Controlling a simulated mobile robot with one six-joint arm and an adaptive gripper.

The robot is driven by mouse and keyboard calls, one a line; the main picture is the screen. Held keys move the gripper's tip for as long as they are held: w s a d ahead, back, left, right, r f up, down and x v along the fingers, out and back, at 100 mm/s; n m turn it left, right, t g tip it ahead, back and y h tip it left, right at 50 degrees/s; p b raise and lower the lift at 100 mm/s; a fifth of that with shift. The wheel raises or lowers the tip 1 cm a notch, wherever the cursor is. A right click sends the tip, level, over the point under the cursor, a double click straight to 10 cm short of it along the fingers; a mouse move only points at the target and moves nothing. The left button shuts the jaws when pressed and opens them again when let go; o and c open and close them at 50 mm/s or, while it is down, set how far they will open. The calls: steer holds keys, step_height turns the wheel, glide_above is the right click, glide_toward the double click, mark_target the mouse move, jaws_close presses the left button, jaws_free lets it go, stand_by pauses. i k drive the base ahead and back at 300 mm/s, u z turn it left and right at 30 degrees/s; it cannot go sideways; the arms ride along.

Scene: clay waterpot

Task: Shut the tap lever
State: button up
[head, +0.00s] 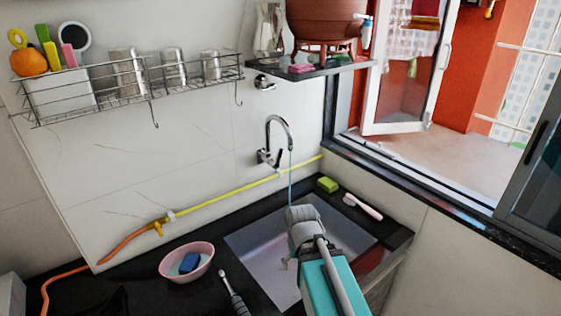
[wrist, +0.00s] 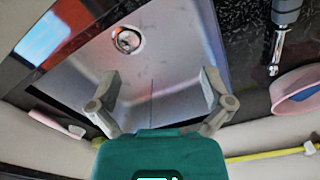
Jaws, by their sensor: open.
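The chrome tap (head: 281,122) is on the wall behind the sink in the head view, with a curved spout. A thin stream of water (head: 290,180) falls from the spout into the sink (head: 255,243). The tap's lever (head: 278,158) is a small dark piece at its base; its exact position is hard to tell. My gripper (wrist: 160,88) is open and empty in the wrist view, with its fingers spread over the sink basin and its drain (wrist: 127,40). The tap is outside the wrist view.
A pink bowl (head: 203,262) with a blue sponge (head: 190,262) and a brush (head: 232,290) lie left of the sink. A green sponge (head: 328,184) and a white-pink brush (head: 363,206) lie right. A shelf (head: 310,70) with a clay pot (head: 326,22) is above. A yellow hose (head: 230,198) runs along the wall.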

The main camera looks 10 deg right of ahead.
mark_target(275, 163)
steer(key=k, duration=1.35)
steer(key=z, duration=0.5)
steer(key=i, duration=1.65)
steer(key=u, duration=0.6)
